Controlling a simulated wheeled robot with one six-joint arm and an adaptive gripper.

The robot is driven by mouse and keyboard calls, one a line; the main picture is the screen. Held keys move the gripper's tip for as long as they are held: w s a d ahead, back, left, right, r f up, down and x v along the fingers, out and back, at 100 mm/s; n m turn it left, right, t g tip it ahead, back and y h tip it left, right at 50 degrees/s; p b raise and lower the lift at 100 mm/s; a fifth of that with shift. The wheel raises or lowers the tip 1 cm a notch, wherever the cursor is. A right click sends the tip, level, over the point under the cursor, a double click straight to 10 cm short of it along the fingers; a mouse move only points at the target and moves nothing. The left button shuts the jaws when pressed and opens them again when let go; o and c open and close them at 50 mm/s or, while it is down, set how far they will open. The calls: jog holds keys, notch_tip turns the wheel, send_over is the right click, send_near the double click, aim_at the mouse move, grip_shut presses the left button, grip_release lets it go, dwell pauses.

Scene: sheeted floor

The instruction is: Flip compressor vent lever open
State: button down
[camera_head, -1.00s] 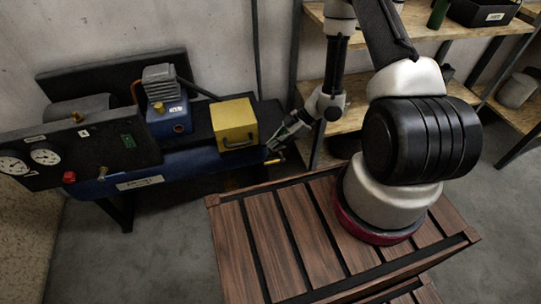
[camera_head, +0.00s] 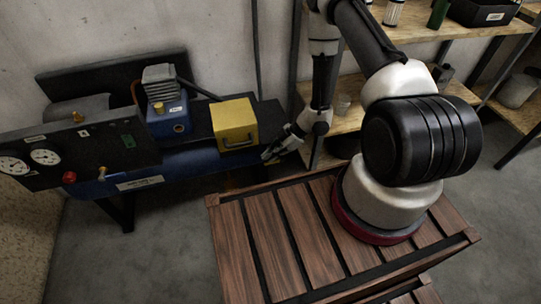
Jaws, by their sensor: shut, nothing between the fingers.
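The compressor has a blue tank (camera_head: 185,168) on dark legs, at the left of the head view. A blue pump (camera_head: 168,121) with a grey finned head and a yellow box (camera_head: 234,124) with a handle sit on top. My gripper (camera_head: 266,156) is shut and empty. It is at the right end of the tank, just below and right of the yellow box, pointing down and left. The brass vent lever is not clearly visible; my gripper covers that spot. I cannot tell whether they touch or how the lever is set.
A dark panel (camera_head: 100,150) with gauges (camera_head: 45,157), a red knob (camera_head: 69,177) and a brass fitting stands at the left front. A slatted wooden platform (camera_head: 258,235) lies under my arm. Wooden shelves (camera_head: 345,121) stand behind my arm. Grey floor is clear in front.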

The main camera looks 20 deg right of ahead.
aim_at(266, 163)
jog(key=shift+a+f+h, duration=0.25)
jog(key=shift+h, duration=0.35)
jog(key=shift+a+f+h, duration=0.3)
jog(key=shift+f+h, duration=0.1)
jog(key=shift+h, duration=0.3)
jog(key=shift+a+f+h, duration=0.25)
jog(key=shift+f+h, duration=0.1)
jog(key=shift+h, duration=0.35)
jog(key=shift+a+f+h, duration=0.1)
jog(key=shift+f+h, duration=0.45)
jog(key=shift+h, duration=0.45)
jog(key=shift+f, duration=0.45)
jog(key=v, duration=1.2)
